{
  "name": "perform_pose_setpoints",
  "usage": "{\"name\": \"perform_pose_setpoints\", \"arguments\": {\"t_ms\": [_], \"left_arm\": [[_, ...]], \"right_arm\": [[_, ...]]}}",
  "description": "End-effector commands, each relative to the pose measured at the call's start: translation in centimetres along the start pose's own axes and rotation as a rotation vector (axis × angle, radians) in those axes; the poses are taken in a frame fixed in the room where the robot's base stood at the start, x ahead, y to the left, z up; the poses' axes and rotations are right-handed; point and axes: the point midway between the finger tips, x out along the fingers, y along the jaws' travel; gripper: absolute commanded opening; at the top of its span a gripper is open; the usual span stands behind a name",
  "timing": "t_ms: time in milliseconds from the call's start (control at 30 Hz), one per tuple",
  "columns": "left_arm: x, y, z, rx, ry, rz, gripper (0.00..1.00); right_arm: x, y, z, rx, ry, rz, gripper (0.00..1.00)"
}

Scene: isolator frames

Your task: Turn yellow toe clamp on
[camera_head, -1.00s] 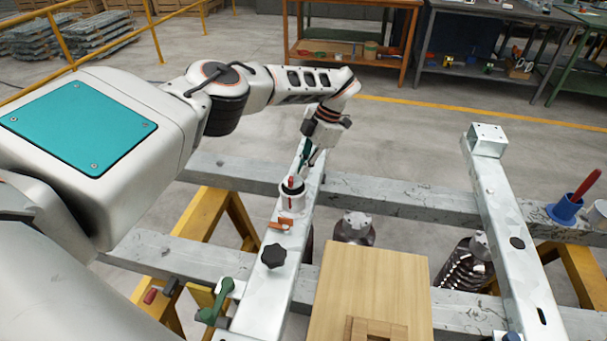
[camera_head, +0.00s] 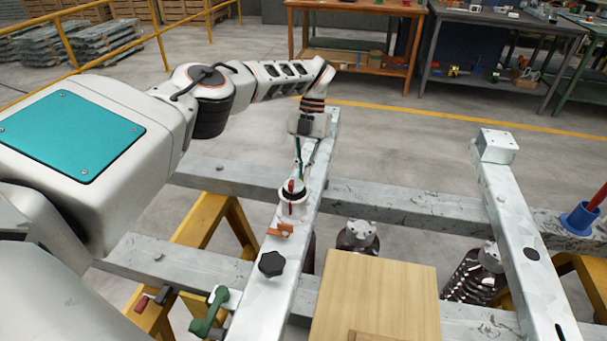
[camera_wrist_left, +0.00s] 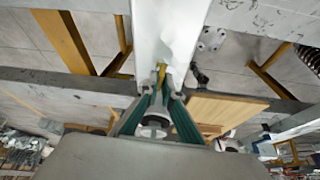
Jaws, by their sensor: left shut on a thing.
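A small yellow part (camera_wrist_left: 161,74), which looks like the handle of the yellow toe clamp, shows between my fingertips in the left wrist view. The rest of the clamp is hidden by the fingers. My left gripper (camera_wrist_left: 160,92) is shut on this yellow part, with its teal-lined fingers converging there. In the head view my left gripper (camera_head: 299,165) points down at the far part of the left grey beam (camera_head: 322,150), beyond a red-topped white fixture. The yellow part cannot be made out there. My right gripper is in neither view.
On the same beam are the red-topped white fixture (camera_head: 292,202), an orange clamp (camera_head: 280,230), a black star knob (camera_head: 271,263) and a green handle (camera_head: 210,312). A wooden board (camera_head: 375,292) lies to the right. Another beam (camera_head: 520,225) stands further right.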

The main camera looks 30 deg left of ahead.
Motion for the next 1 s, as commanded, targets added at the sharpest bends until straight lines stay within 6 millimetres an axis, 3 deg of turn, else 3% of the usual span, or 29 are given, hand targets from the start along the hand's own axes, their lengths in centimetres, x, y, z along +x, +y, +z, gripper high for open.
{"name": "perform_pose_setpoints", "arguments": {"t_ms": [333, 800, 867, 900, 1000], "left_arm": [[-0.11, 0.09, 0.00, -0.101, -0.002, -0.043, 0.00], [-0.10, 0.09, 0.01, -0.112, -0.002, -0.047, 0.00], [-0.10, 0.09, 0.01, -0.111, -0.002, -0.047, 0.18], [-0.09, 0.09, 0.01, -0.111, -0.002, -0.047, 0.22], [-0.07, 0.09, 0.01, -0.111, -0.001, -0.047, 0.22]], "right_arm": [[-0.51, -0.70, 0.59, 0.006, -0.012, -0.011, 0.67], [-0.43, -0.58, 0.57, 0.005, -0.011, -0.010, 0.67], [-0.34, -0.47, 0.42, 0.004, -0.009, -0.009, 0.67], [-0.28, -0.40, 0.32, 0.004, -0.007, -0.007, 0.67], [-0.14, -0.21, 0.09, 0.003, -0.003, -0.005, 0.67]]}}
